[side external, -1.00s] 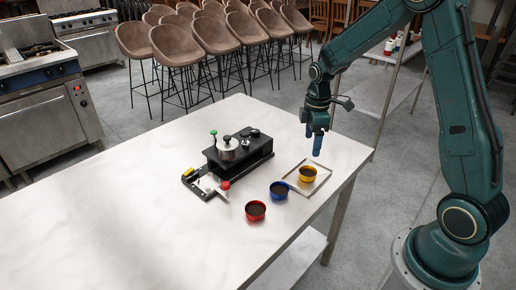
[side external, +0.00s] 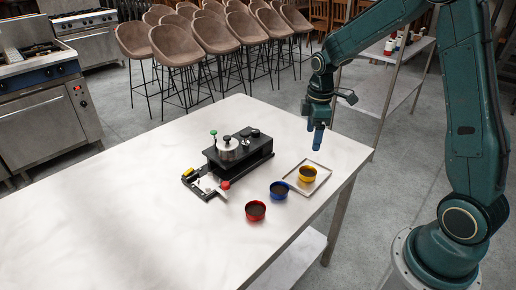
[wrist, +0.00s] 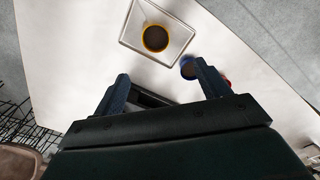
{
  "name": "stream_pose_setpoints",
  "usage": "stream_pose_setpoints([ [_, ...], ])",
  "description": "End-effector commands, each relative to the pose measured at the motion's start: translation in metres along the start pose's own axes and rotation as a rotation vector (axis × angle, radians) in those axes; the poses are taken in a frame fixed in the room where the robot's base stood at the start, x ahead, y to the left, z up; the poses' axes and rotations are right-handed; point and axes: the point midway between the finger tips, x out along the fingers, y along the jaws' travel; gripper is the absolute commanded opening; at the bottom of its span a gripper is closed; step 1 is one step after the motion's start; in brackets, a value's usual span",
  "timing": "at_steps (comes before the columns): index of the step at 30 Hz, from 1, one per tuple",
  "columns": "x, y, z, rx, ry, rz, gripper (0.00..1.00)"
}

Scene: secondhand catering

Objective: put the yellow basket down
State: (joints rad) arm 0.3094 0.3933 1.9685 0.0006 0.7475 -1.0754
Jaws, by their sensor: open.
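The yellow basket (side external: 307,174) is a small round cup with a dark inside. It rests upright in a shallow square tray (side external: 318,187) near the table's right edge. In the wrist view the yellow basket (wrist: 155,38) lies inside the tray (wrist: 186,37), beyond my fingers. My gripper (side external: 317,140) is above the table, over and behind the tray, apart from the basket. In the wrist view my gripper (wrist: 163,82) has its two blue fingers spread, with nothing held between them.
A blue basket (side external: 279,189) and a red basket (side external: 255,210) stand left of the tray. A black machine (side external: 240,152) with a green-topped lever stands further left. The table's (side external: 120,200) left and front are clear. Brown stools (side external: 180,50) stand behind it.

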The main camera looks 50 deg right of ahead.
Motion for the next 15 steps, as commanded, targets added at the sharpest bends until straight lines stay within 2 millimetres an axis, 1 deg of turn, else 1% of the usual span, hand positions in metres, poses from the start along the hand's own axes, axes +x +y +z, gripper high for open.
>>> stream_pose_setpoints([
  [1,-0.011,-0.006,-0.002,0.016,0.008,0.014,0.75],
  [5,-0.038,-0.023,-0.004,0.077,0.030,0.045,0.75],
  [9,-0.068,-0.046,-0.004,0.155,0.063,0.080,0.75],
  [15,-0.104,-0.082,0.001,0.265,0.116,0.121,0.75],
])
